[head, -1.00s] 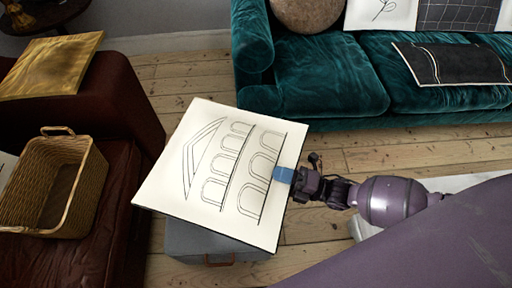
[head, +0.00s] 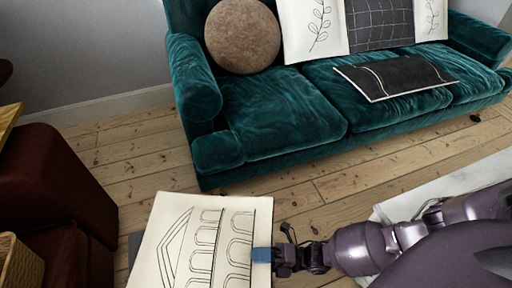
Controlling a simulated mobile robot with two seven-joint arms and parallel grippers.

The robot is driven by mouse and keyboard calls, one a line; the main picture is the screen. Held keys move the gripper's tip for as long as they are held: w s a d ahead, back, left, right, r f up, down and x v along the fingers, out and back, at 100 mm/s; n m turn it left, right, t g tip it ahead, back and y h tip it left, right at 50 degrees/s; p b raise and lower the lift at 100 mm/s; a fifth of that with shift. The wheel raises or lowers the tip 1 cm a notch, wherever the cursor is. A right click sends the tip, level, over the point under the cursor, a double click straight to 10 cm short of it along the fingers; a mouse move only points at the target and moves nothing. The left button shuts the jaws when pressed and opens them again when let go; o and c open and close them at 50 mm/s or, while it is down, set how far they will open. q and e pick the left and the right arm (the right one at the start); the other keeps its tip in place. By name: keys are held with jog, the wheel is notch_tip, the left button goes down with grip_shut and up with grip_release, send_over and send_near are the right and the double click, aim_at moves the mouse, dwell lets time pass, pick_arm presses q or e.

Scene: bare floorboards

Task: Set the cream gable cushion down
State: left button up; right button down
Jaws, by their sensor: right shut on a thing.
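The cream gable cushion (head: 190,262) is square, with a black line drawing of a gabled building and arches. It is at the bottom of the head view, its lower part cut off by the picture edge. My right gripper (head: 262,256) is shut on the cushion's right edge, with the blue fingertip pad over its face. The cushion is held up above the floor. My left gripper is not in view.
A teal velvet sofa (head: 280,112) stands ahead, with a round brown cushion (head: 243,37), patterned cushions at its back and a dark flat cushion (head: 396,76) on the seat. Its left seat is clear. A dark red armchair (head: 55,175) with a wicker basket (head: 20,266) is at left. Bare floorboards (head: 150,165) lie between.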

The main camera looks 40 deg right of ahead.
notch_tip(320, 180, down, 4)
jog(key=shift+w+r+b, duration=0.1)
jog(key=shift+b, duration=0.85)
jog(key=shift+f, duration=0.35)
jog(key=c, duration=0.8)
grip_release()
jog(key=shift+o, duration=0.2)
jog(key=shift+r, duration=0.1)
